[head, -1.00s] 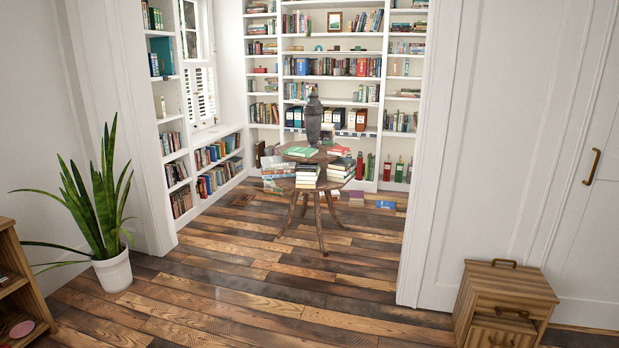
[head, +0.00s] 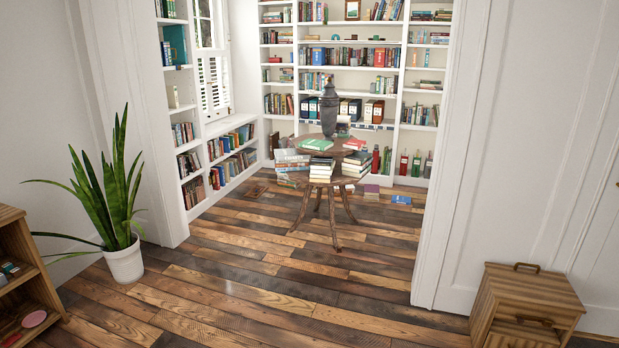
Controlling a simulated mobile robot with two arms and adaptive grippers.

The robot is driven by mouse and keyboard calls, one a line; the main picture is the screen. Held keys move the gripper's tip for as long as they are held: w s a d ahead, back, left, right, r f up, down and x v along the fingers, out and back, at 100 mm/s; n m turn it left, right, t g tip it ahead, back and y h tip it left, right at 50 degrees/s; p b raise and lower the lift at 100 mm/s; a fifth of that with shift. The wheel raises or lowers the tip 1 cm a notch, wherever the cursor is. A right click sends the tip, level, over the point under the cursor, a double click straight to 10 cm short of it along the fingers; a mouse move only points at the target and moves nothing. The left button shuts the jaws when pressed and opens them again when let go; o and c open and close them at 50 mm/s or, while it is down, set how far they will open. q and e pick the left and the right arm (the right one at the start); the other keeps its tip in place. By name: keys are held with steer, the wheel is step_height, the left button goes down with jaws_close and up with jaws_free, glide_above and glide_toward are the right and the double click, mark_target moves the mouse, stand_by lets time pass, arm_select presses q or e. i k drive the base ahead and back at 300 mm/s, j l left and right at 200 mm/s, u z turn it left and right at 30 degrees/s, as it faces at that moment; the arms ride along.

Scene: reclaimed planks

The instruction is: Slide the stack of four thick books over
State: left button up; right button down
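A round wooden table (head: 308,187) with splayed legs stands in the alcove ahead, some way off. A stack of several books (head: 321,170) sits at its front edge. A green book (head: 315,145) lies flat behind the front stack. A dark urn (head: 329,110) stands towards the back. I cannot tell from here which stack is the four thick books. Neither of my grippers is in view.
White bookshelves (head: 298,75) line the alcove. A potted plant (head: 124,262) and wooden shelf unit (head: 20,275) stand left, a wooden cabinet (head: 527,305) right. Books (head: 292,162) are piled by the table and a blue book (head: 401,200) lies on the floor. The plank floor ahead is clear.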

mark_target(321, 168)
steer(key=i+z, duration=0.15)
steer(key=i, duration=1.85)
